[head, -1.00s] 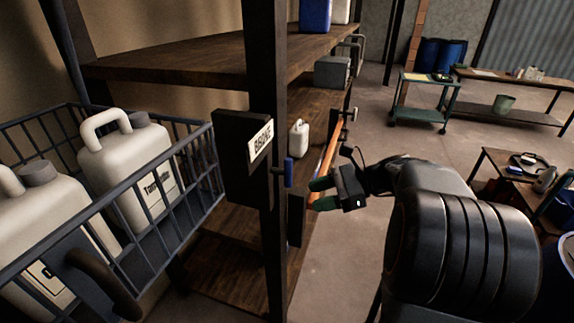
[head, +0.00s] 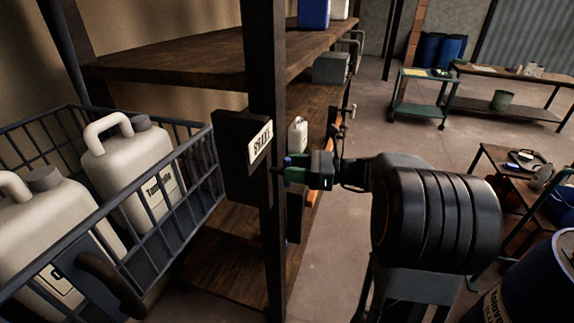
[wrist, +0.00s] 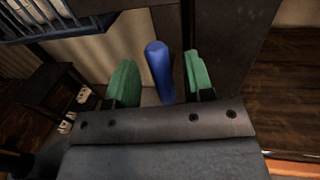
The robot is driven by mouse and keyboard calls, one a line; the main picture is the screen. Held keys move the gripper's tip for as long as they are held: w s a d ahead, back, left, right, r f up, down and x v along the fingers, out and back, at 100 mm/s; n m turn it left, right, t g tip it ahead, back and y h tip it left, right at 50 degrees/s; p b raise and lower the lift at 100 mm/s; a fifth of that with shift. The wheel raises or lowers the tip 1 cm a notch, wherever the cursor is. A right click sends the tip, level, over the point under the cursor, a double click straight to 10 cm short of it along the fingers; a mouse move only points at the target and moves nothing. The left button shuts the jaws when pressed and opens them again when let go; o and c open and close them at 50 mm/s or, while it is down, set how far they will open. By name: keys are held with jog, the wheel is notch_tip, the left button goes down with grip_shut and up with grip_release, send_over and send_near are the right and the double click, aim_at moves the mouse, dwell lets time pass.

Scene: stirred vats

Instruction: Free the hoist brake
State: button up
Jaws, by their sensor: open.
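The brake box (head: 236,160) is a dark box with a white label reading "BRAKE" (head: 261,141), fixed at a dark upright post (head: 268,230). A blue handle (wrist: 158,70) shows in the wrist view between the two green fingertips of my gripper (wrist: 160,82). The fingers are open, with a gap on each side of the handle, narrower on the right. In the head view my gripper (head: 294,168) is at the post, just right of the label, and hides most of the handle.
A blue wire basket (head: 160,220) with white jugs (head: 130,165) hangs left of the post. Wooden shelves (head: 190,65) stand behind it. A green cart (head: 420,98) and a low table (head: 515,170) stand to the right. A blue drum (head: 535,285) is at lower right.

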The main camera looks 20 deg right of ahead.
jog(key=shift+x, duration=0.95)
jog(key=shift+c, duration=0.2)
grip_shut()
